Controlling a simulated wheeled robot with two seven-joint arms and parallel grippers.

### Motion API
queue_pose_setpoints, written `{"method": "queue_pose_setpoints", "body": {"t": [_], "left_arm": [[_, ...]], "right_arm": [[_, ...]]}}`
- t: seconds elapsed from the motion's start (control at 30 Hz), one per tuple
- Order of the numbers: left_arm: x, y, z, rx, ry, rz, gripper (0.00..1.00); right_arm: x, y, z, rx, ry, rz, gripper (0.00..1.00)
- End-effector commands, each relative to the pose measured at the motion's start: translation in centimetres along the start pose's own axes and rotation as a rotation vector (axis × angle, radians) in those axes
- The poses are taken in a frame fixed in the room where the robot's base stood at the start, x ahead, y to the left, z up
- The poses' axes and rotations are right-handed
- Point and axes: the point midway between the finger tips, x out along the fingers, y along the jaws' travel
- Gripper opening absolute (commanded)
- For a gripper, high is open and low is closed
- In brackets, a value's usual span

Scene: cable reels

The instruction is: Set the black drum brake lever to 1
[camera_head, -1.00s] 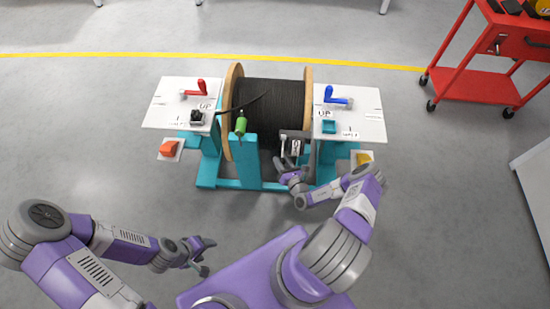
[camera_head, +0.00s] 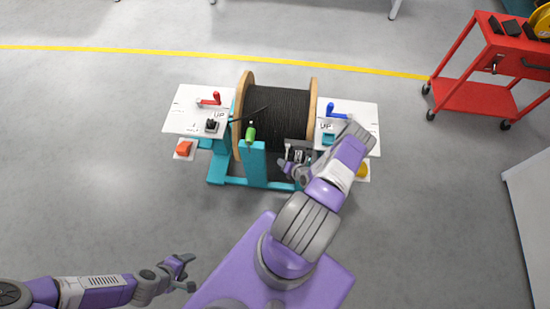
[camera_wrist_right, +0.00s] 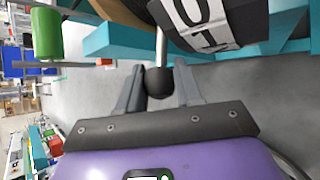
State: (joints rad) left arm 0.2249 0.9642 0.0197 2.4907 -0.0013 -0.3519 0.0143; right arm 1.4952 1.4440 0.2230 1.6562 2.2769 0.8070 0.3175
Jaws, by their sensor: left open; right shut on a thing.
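The black drum (camera_head: 278,117) is a reel of black cable with wooden flanges on a teal stand. Its brake lever shows in the right wrist view as a pale metal rod with a black ball knob (camera_wrist_right: 159,82). A black-and-white marked plate (camera_wrist_right: 205,22) is beside the rod; it reads like a 0 and a 1, turned sideways. My right gripper (camera_wrist_right: 158,88) is shut on the knob, one finger on each side. In the head view my right gripper (camera_head: 286,168) is low at the stand's front, partly hiding the lever. My left gripper (camera_head: 182,272) is open and empty, away from the stand.
White side panels carry a red crank (camera_head: 210,99) and a blue crank (camera_head: 338,112). A green handle (camera_head: 250,132) stands in front of the drum. An orange-red pedal (camera_head: 184,148) is at left. A red cart (camera_head: 480,100) stands at far right. The floor at left is clear.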

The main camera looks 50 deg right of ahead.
Motion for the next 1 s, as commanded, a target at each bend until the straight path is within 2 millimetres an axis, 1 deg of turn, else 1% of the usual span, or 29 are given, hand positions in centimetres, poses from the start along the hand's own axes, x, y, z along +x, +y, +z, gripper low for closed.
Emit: {"method": "queue_pose_setpoints", "body": {"t": [0.03,0.3,0.87,0.9,0.97,1.0], "left_arm": [[-0.5,0.2,0.0,0.0,0.0,0.0,0.6],[-1.2,0.5,0.1,0.0,0.0,0.0,0.6],[-1.4,0.5,0.1,0.0,0.0,0.0,0.6],[-1.4,0.5,0.1,0.0,0.0,0.0,0.6],[-1.4,0.5,0.1,0.0,0.0,0.0,0.6],[-1.4,0.5,0.1,0.0,0.0,0.0,0.6]], "right_arm": [[-0.5,0.2,0.3,0.016,0.024,-0.009,0.0],[-1.0,0.3,0.9,0.024,0.025,-0.013,0.0],[-0.9,0.6,1.4,0.02,0.016,-0.007,0.0],[-0.9,0.7,1.4,0.02,0.016,-0.007,0.4],[-0.9,0.7,1.4,0.02,0.016,-0.007,0.49],[-0.9,0.6,1.4,0.02,0.017,-0.008,0.55]]}}
